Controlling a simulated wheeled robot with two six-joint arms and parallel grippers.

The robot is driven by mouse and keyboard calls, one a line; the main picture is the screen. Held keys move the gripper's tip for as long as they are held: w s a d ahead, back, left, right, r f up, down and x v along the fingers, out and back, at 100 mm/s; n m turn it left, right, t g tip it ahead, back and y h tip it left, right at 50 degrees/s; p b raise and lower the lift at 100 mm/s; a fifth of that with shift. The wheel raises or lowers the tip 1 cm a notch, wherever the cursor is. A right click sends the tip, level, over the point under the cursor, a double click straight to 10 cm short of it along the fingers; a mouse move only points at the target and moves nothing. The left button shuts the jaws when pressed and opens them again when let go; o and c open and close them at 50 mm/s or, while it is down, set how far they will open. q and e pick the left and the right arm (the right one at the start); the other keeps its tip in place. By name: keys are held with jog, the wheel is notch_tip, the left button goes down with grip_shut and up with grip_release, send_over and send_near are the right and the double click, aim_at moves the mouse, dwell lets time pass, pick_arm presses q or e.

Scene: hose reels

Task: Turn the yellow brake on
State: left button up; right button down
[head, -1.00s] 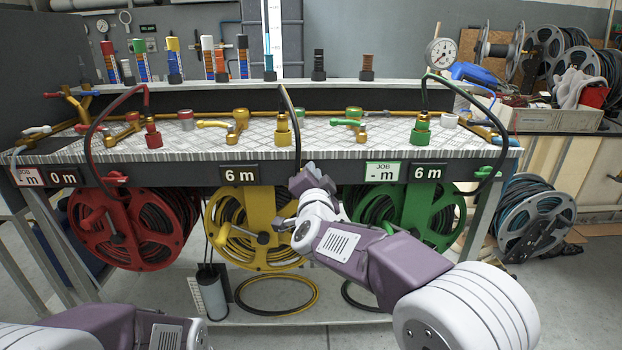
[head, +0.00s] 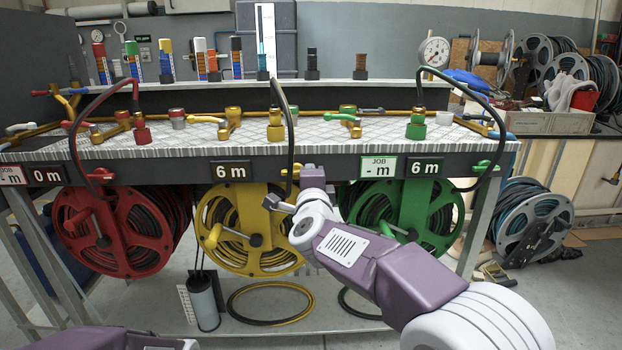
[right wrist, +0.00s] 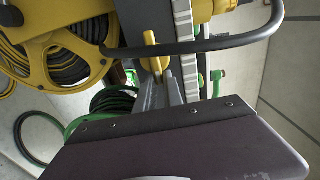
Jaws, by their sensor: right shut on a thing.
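The yellow brake (head: 272,201) is a small yellow lever under the front edge of the bench, above the yellow hose reel (head: 240,262). It also shows in the right wrist view as a yellow tab (right wrist: 151,46) beside the reel. My right gripper (head: 292,198) is at this lever, with its grey fingers (right wrist: 165,88) shut on the lever's end. Part of the lever is hidden by the fingers. The left gripper is out of view; only a piece of my left arm shows at the bottom left.
A black hose (head: 285,110) arches down from the yellow fitting (head: 275,127) past the bench edge, close to my right gripper. The red reel (head: 118,262) and green reel (head: 428,228) stand on either side. A grey cylinder (head: 203,300) stands below the yellow reel.

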jog(key=shift+a+f, duration=0.2)
jog(key=shift+a, duration=0.05)
jog(key=c, duration=1.4)
grip_release()
jog(key=shift+a+r, duration=0.1)
jog(key=shift+a, duration=0.05)
jog(key=s+p, duration=0.2)
jog(key=s, duration=0.7)
